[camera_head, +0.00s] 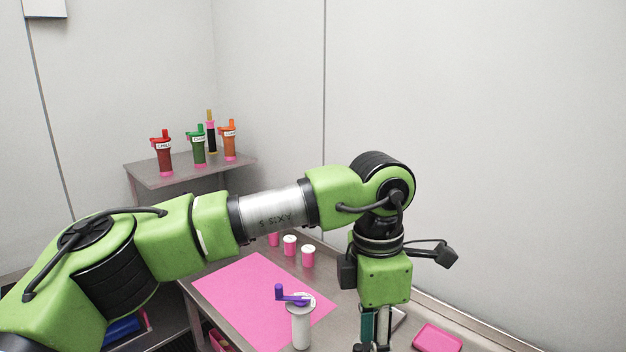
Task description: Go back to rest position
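My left arm comes in from the left and reaches across the view. Its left gripper (375,342) points down over the right part of the metal table (340,268). The fingers are cut off by the bottom edge, so their opening and anything between them cannot be made out. A white grinder with a purple crank (301,325) stands upright on the table to the left of this gripper, apart from it. My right gripper is not in view.
A pink mat (250,290) covers the table's left part. Several small pink cups with white tops (308,256) stand behind it, partly behind my arm. A pink tray (437,338) lies at right.

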